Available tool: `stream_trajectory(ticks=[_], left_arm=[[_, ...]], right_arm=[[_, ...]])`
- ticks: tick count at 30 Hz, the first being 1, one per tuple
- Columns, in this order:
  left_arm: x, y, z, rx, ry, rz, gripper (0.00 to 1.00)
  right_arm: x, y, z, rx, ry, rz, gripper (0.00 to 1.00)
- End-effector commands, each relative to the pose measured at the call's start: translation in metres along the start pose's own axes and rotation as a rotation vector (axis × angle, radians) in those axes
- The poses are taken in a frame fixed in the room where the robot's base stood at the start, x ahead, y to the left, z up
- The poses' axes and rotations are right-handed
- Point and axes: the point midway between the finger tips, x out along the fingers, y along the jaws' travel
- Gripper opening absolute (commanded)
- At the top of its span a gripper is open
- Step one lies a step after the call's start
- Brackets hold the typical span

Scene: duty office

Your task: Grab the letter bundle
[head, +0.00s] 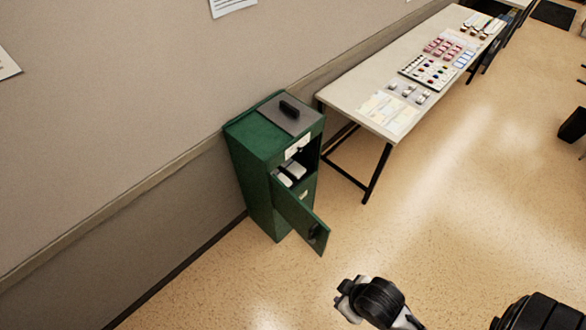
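A white bundle (292,171), which looks like the letter bundle, lies inside the open compartment of a green cabinet (255,165) against the wall. A dark strip crosses the bundle. The compartment's green door (298,213) is swung open toward the front right, and part of the interior is hidden behind it. A dark and light joint of one of my arms shows at the bottom, right of centre, well apart from the cabinet. No gripper fingers can be made out in the head view.
A long table (345,87) with papers, stamps and small items stands right of the cabinet, its black legs close by. The cabinet's grey top has a black handle (289,109). The floor (430,220) in front is clear. A dark object (574,124) stands at the far right.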

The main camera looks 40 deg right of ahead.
Motion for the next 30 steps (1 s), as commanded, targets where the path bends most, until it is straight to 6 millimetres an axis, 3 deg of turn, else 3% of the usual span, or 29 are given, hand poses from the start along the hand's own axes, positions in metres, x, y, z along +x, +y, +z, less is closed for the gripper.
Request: stream_trajectory(ticks=[2, 16, 30], left_arm=[[0.0000, -0.0001, 0.0000, 0.000, 0.000, 0.000, 0.54], [0.0000, -0.0036, 0.0009, 0.012, -0.002, -0.009, 0.99], [0.0000, -0.0034, 0.0009, 0.011, -0.002, -0.009, 1.00]], right_arm=[[0.0000, 0.0000, 0.0000, 0.000, 0.000, 0.000, 0.33], [0.0000, -0.0019, -0.0004, 0.007, 0.001, -0.005, 0.33], [0.0000, -0.0030, -0.0006, 0.010, 0.001, -0.008, 0.33]])
